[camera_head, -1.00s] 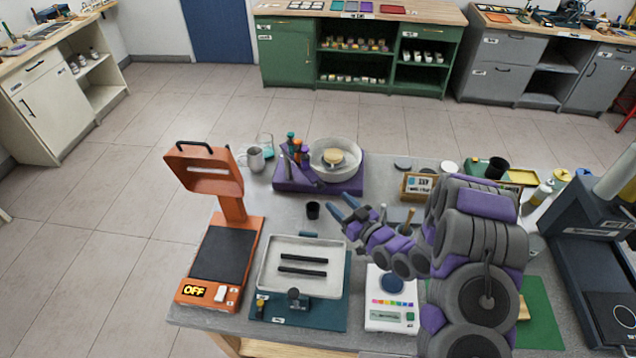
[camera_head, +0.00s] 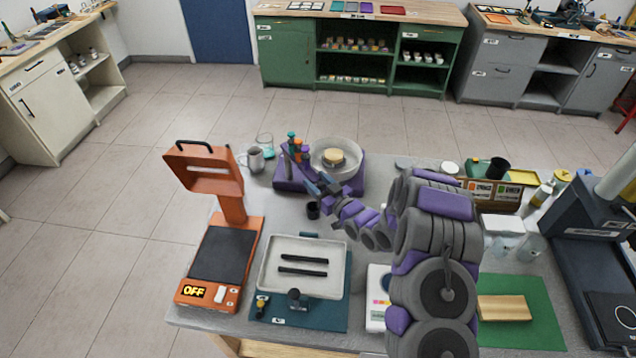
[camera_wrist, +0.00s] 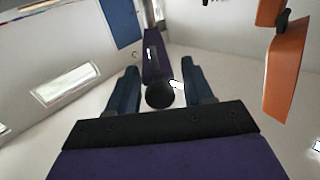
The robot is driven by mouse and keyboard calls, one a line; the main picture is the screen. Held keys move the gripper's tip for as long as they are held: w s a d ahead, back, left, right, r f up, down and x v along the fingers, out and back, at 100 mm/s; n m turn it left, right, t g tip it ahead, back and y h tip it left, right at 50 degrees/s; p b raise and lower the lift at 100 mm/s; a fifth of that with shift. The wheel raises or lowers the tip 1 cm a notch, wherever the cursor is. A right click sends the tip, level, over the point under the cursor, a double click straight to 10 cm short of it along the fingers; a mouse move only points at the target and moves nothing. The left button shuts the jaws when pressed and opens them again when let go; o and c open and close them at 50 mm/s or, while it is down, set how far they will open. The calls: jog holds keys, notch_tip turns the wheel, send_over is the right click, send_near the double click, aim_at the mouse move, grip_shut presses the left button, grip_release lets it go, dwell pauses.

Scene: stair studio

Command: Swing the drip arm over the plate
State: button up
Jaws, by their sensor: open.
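The purple drip station (camera_head: 290,185) stands at the back of the grey table in the head view. Its round pale dish (camera_head: 340,172) holds a plate with a tan disc (camera_head: 333,156) in the middle. Small bottles with coloured tops (camera_head: 293,143) stand at its left. My gripper (camera_head: 322,186) is open at the front of the station, its fingers covering part of it. In the wrist view, my gripper (camera_wrist: 162,88) has a dark round knob (camera_wrist: 160,95) between its blue fingers, with a purple bar (camera_wrist: 152,62) behind it, likely the drip arm. I cannot tell whether the fingers touch the knob.
An orange press (camera_head: 232,205) stands upright at the left, and a white tray (camera_head: 303,250) lies in front. A grey mug (camera_head: 254,160) is left of the station. Labelled boxes (camera_head: 490,192) stand right of my arm.

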jog(key=shift+c, duration=0.4)
jog(key=shift+f, duration=0.1)
grip_shut()
jog(key=shift+w+d, duration=0.75)
jog(key=shift+d, duration=0.3)
jog(key=shift+c, duration=0.5)
grip_release()
jog(key=shift+o, duration=0.9)
jog(key=shift+w, duration=0.15)
jog(key=shift+d, duration=0.1)
